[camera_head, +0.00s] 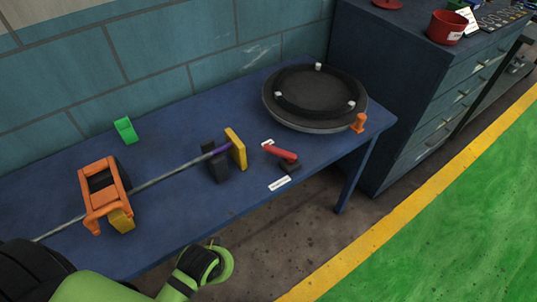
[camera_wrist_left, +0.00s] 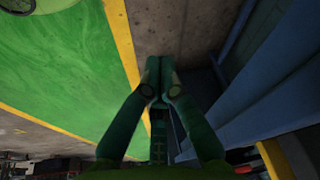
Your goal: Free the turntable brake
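The turntable (camera_head: 312,122) is a round dark disc with a pale rim and several white pegs, at the far right end of the blue workbench. A small orange part (camera_head: 358,122) stands at its front right edge. A red lever (camera_head: 280,152) on a dark base lies left of the turntable, with white labels beside it. I cannot tell which one is the brake. In the left wrist view my left gripper (camera_wrist_left: 161,80) has its green fingertips together, with nothing visible between them, above the floor. A green arm part shows low in the head view, apart from the turntable. My right gripper is not visible.
The blue workbench (camera_head: 160,236) also holds an orange frame (camera_head: 104,190) on a long metal rod, a yellow plate (camera_head: 236,149), dark blocks and a green clip (camera_head: 125,130). A blue drawer cabinet (camera_head: 420,120) stands right of the turntable. Open floor lies in front.

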